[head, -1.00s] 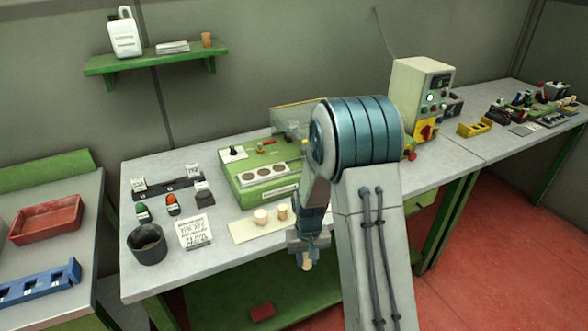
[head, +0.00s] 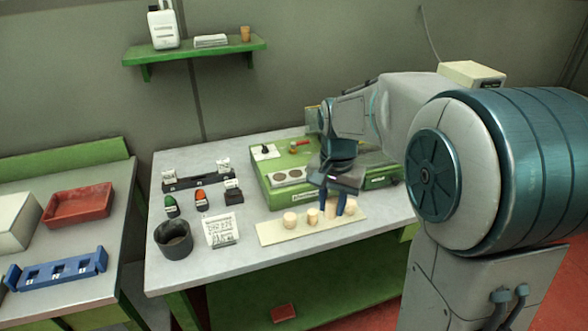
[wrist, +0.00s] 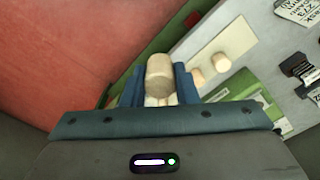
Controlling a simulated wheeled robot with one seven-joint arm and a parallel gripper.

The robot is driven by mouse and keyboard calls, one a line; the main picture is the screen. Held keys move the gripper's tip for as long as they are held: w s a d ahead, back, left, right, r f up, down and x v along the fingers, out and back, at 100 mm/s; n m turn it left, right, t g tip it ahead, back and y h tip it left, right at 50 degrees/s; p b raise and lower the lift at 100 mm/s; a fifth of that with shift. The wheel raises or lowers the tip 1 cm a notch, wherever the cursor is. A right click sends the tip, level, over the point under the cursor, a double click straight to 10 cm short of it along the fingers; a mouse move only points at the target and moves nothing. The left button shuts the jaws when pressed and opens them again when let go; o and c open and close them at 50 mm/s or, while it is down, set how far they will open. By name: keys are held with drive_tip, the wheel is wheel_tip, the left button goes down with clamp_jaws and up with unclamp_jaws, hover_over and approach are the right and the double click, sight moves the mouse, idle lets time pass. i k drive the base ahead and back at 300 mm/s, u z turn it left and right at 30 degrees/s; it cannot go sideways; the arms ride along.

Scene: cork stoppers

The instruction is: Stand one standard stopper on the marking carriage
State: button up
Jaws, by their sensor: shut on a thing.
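My gripper (head: 332,205) is shut on a pale cork stopper (wrist: 159,76). In the wrist view the stopper sits between the two blue fingers, its rounded top end beyond the fingertips. In the head view the fingers point down over the cream strip (head: 268,236), and the held stopper is hard to tell from those behind it. Other stoppers stand on the strip: one at its left (head: 290,219), one beside it (head: 312,215) and one right of the fingers (head: 351,206). The wrist view shows two of them, too. I cannot tell which thing is the marking carriage.
A green fixture (head: 277,195) with round grey discs stands behind the strip. A dark cup (head: 173,240), a white card (head: 221,232) and small coloured items lie to its left. A red tray (head: 78,208) and blue rack (head: 57,270) are on the left bench. My arm covers the right bench.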

sight(279, 176)
drive_tip(key=i, duration=0.85)
